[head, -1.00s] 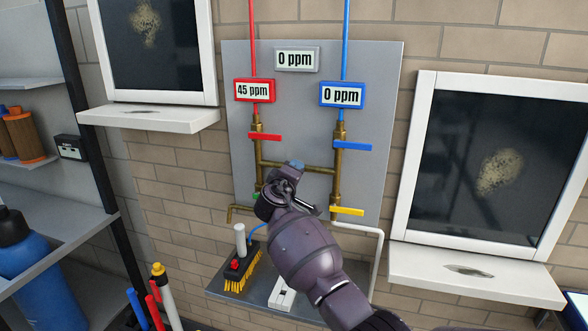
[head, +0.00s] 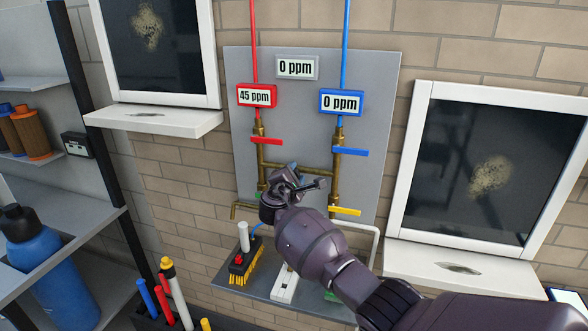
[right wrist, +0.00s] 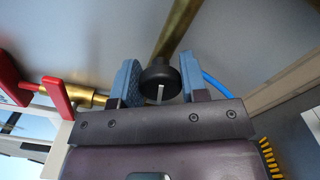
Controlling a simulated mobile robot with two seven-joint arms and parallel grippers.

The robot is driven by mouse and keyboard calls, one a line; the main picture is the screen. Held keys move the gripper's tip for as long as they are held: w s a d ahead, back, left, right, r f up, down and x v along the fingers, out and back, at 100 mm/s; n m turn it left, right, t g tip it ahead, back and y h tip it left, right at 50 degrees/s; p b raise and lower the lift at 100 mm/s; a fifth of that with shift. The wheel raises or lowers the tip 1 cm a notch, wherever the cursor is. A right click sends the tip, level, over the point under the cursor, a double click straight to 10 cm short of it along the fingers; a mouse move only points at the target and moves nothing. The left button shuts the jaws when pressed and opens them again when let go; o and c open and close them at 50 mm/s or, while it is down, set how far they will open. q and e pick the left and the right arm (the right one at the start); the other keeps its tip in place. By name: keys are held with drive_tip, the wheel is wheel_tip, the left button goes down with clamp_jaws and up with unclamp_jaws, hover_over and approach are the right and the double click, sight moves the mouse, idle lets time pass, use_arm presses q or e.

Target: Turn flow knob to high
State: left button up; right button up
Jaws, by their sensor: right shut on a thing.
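A black round knob (right wrist: 160,82) with a white mark shows in the right wrist view, in front of a brass pipe. My right gripper (right wrist: 160,68) is shut on the knob, with one blue-padded finger on each side of it. The white mark points toward the bottom of that view. In the head view my right gripper (head: 287,180) is at the lower middle of the grey panel (head: 300,120) and hides the knob. My left gripper is not in view.
A red display (head: 256,95) reads 45 ppm; blue (head: 341,102) and grey (head: 297,67) displays read 0 ppm. Red (head: 266,141), blue (head: 350,152) and yellow (head: 344,210) valve handles sit on brass pipes. A small shelf (head: 232,290) below holds a brush (head: 240,268).

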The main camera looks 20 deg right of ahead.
drive_tip(key=n, duration=0.4)
drive_tip(key=shift+n+p, duration=0.3)
drive_tip(key=shift+p, duration=0.1)
drive_tip(key=shift+n, duration=2)
drive_tip(key=o, duration=0.9)
drive_tip(key=shift+a, duration=0.1)
drive_tip(key=b+v, duration=0.1)
drive_tip(key=v, duration=0.9)
drive_tip(key=shift+s+a, duration=0.25)
drive_tip(key=shift+s, duration=0.1)
